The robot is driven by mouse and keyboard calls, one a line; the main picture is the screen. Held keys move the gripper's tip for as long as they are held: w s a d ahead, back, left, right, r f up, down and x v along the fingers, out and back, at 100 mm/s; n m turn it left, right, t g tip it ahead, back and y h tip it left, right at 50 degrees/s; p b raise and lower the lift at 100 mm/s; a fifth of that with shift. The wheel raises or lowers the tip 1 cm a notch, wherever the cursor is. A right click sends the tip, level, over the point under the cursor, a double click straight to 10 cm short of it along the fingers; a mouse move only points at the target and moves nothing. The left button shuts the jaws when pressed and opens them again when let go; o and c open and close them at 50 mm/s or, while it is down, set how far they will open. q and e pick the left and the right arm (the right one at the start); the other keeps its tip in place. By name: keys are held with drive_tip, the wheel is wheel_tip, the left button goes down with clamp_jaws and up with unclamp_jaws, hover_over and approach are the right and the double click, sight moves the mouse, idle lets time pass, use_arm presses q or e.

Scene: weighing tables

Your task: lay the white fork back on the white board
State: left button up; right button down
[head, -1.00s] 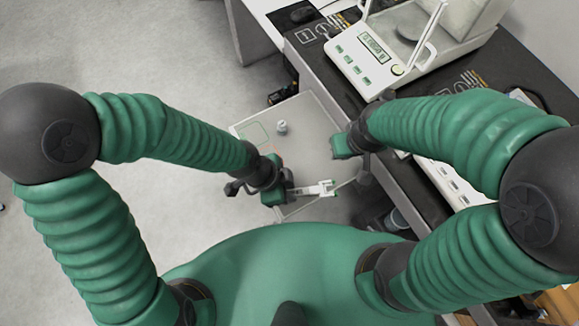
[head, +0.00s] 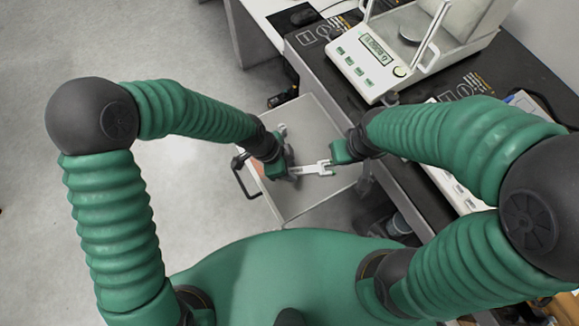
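The white fork (head: 314,169) lies roughly level, its forked end pointing right. My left gripper (head: 288,171) is shut on the fork's left end, and its fingers are partly hidden by the wrist. The pale white board (head: 307,202) lies beneath the fork and both grippers. I cannot tell whether the fork touches the board. My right gripper (head: 342,154) is above the board's right side, close to the fork's forked end. Its fingers do not show clearly, so I cannot tell whether it is open.
A small metal weight (head: 282,129) stands on the board, partly hidden behind my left wrist. A dark handle (head: 243,178) sticks out at the board's left edge. The dark table (head: 322,85) at the right carries a white balance (head: 362,62). Open floor is at the left.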

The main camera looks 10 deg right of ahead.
use_arm(q)
drive_tip(key=shift+o, duration=0.9)
drive_tip(key=p+v, duration=0.4)
drive_tip(key=v, duration=0.8)
drive_tip(key=s+a+r+n+t+y, duration=0.1)
drive_tip(key=s+a+n+y, duration=0.1)
drive_tip(key=a+n, duration=0.7)
drive_tip(key=s+a+r+n+t+y, duration=0.1)
drive_tip(key=s+a+n+y, duration=0.1)
drive_tip(key=a+n, duration=0.7)
drive_tip(key=a, duration=0.3)
drive_tip(key=shift+a+t+b, duration=0.3)
drive_tip(key=shift+a+t, duration=0.1)
